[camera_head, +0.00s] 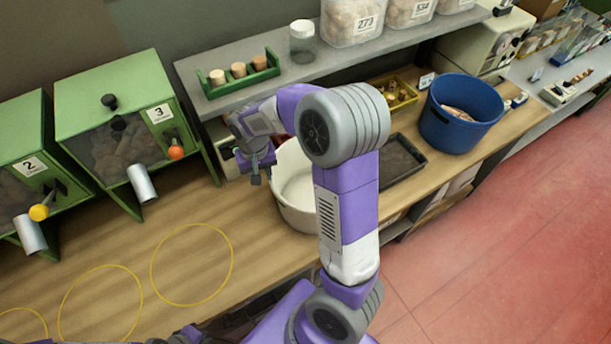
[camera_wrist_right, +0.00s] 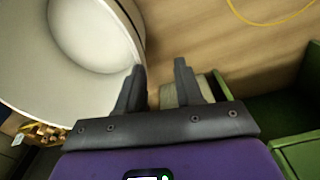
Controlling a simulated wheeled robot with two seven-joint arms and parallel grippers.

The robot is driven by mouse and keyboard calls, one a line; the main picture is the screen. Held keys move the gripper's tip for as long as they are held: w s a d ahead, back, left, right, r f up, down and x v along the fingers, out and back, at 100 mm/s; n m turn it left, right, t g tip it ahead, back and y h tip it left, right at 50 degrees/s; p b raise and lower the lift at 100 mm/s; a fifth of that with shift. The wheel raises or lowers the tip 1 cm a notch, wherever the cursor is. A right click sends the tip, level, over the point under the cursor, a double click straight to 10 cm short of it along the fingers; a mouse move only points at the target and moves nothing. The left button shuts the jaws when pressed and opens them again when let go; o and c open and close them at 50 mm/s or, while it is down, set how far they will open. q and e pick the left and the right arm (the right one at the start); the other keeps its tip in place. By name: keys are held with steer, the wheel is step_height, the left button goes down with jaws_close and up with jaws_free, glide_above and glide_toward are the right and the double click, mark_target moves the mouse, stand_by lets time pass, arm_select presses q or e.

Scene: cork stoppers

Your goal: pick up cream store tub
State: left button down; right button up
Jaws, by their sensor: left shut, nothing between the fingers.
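The cream store tub (camera_head: 297,190) is a round, open, pale tub on the wooden counter, partly hidden behind my raised arm in the head view. Its rim and inside fill the upper left of the right wrist view (camera_wrist_right: 95,40). My right gripper (camera_head: 256,178) hangs pointing down at the tub's left side. In the wrist view its fingers (camera_wrist_right: 160,68) are apart, with the left finger close to the rim; I cannot tell whether it touches. No tub wall is clearly seen between the fingers. My left gripper (camera_head: 187,333) shows only at the bottom edge, shut and empty.
Green dispensers 2 (camera_head: 25,165) and 3 (camera_head: 120,90) stand left. A blue bucket (camera_head: 460,115), a dark tray (camera_head: 400,160) and a yellow tray (camera_head: 397,92) lie right. The shelf (camera_head: 220,103) runs behind. The ringed counter in front is clear.

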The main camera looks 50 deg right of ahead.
mark_target(273, 181)
steer(key=shift+s+d+f+m+g, duration=0.15)
steer(key=shift+s+d+f+m, duration=0.1)
steer(key=shift+s+d, duration=0.35)
steer(key=shift+s+d+f+m+g, duration=0.15)
steer(key=shift+s+d+f+m, duration=0.15)
steer(key=shift+d, duration=0.35)
steer(key=f, duration=0.7)
steer(key=shift+s, duration=0.35)
steer(key=shift+c, duration=0.3)
jaws_close()
steer(key=shift+r, duration=0.1)
